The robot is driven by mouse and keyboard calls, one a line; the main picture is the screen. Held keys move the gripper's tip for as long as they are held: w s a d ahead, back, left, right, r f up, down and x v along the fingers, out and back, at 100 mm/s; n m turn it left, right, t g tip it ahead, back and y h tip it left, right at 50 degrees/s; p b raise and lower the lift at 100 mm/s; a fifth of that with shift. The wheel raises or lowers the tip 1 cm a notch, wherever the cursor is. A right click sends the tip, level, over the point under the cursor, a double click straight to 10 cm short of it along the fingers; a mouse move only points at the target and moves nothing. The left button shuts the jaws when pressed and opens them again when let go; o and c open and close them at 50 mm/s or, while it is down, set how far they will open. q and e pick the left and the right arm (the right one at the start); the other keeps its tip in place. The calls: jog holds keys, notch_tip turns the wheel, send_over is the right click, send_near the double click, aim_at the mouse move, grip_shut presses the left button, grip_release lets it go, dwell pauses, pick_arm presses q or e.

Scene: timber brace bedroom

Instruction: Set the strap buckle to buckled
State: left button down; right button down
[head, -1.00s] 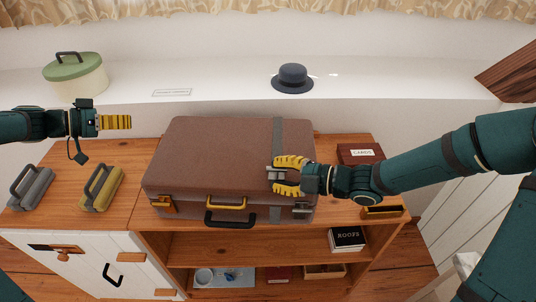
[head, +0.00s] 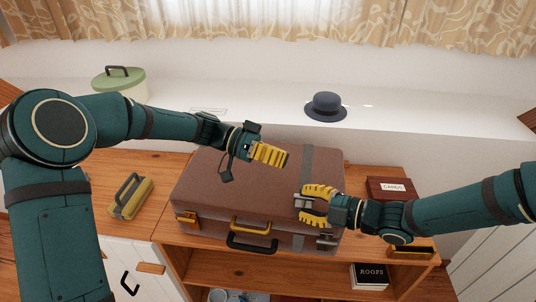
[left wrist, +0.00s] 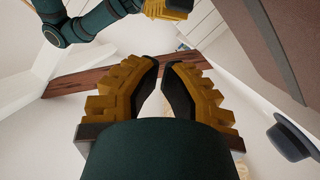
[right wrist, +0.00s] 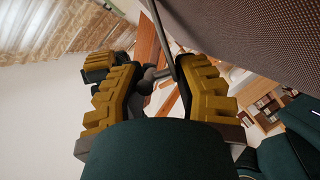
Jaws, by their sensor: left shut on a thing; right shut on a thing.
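The brown suitcase (head: 215,190) lies closed on the wooden cabinet. A grey strap (head: 307,160) runs over its lid on the right side. My right gripper (head: 303,204) is at the strap, its fingers around the grey metal buckle, which they mostly hide. The right wrist view shows a small grey metal piece (right wrist: 150,76) between the fingers. My left gripper (head: 286,158) is above the lid, left of the strap and apart from it. Its fingers are closed together in the left wrist view (left wrist: 160,66); I cannot make out anything between them. Whether the buckle is fastened is hidden.
A dark hat (head: 326,105) and a green-lidded pot (head: 118,85) are on the white ledge behind. The suitcase front has a black handle (head: 252,245).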

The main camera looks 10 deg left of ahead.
aim_at(296, 194)
pick_arm(q)
jog(key=x, duration=0.5)
jog(key=shift+s+f, duration=0.1)
jog(key=shift+f, duration=0.1)
jog(key=shift+s+a+f, duration=0.25)
jog(key=shift+s+f, duration=0.4)
jog(key=shift+f, duration=0.25)
jog(key=shift+s+f, duration=0.4)
jog(key=shift+f, duration=0.15)
jog(key=shift+s+a+f, duration=0.1)
jog(key=shift+s+f, duration=0.4)
pick_arm(e)
jog(key=c, duration=0.6)
grip_release()
jog(key=shift+a, duration=0.1)
